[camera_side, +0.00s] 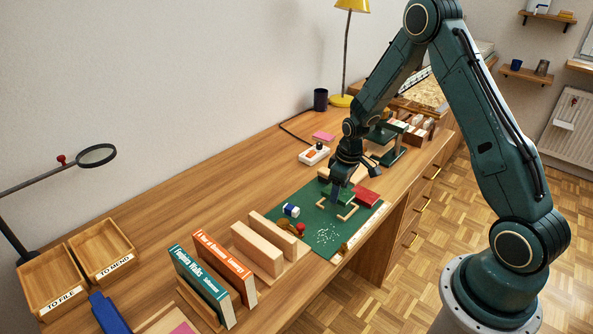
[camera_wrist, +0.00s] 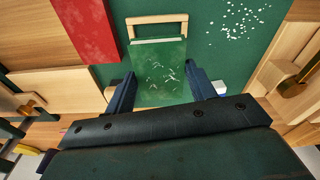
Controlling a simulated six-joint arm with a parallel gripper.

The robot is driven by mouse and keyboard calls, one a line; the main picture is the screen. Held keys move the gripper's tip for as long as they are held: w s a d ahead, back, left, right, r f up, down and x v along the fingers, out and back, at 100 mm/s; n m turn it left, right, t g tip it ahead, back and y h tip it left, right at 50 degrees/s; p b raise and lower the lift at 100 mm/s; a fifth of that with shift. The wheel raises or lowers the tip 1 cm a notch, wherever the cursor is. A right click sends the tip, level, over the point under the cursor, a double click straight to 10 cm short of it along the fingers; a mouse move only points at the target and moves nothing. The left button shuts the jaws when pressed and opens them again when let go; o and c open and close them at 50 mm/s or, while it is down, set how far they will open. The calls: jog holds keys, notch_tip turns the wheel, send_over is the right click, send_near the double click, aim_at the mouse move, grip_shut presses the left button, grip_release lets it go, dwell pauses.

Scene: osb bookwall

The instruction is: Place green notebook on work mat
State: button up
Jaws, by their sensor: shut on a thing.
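The green notebook (camera_side: 337,198) is between the fingers of my gripper (camera_side: 340,187), over the back part of the green work mat (camera_side: 313,218). In the wrist view the green notebook (camera_wrist: 160,72) has pale scuffs on its cover, and my gripper (camera_wrist: 161,92) is shut on its two sides. A light wooden outline (camera_wrist: 157,19) on the mat shows just beyond the notebook's far edge. I cannot tell whether the notebook touches the mat. A red book (camera_wrist: 85,28) lies beside it, to the left in the wrist view.
White specks (camera_side: 327,236) lie on the mat's front part. A small blue-and-white item (camera_side: 291,210) and a red item (camera_side: 300,229) are at its left. Wooden blocks (camera_side: 258,249) and upright books (camera_side: 202,287) stand further left. A green stand (camera_side: 389,154) is behind my gripper.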

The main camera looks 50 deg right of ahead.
aim_at(341, 192)
jog(key=shift+f, duration=1.9)
jog(key=shift+f, duration=0.15)
jog(key=o, duration=1)
jog(key=shift+s+d+r, duration=0.1)
jog(key=shift+s+r, duration=0.15)
jog(key=shift+r, duration=1.8)
jog(key=shift+s+a+r, duration=0.1)
jog(key=shift+s+r, duration=0.1)
jog(key=shift+r, duration=1.8)
jog(key=shift+s+d+r, duration=0.1)
jog(key=shift+s+r, duration=0.15)
jog(key=shift+r, duration=1.8)
jog(key=shift+r, duration=0.1)
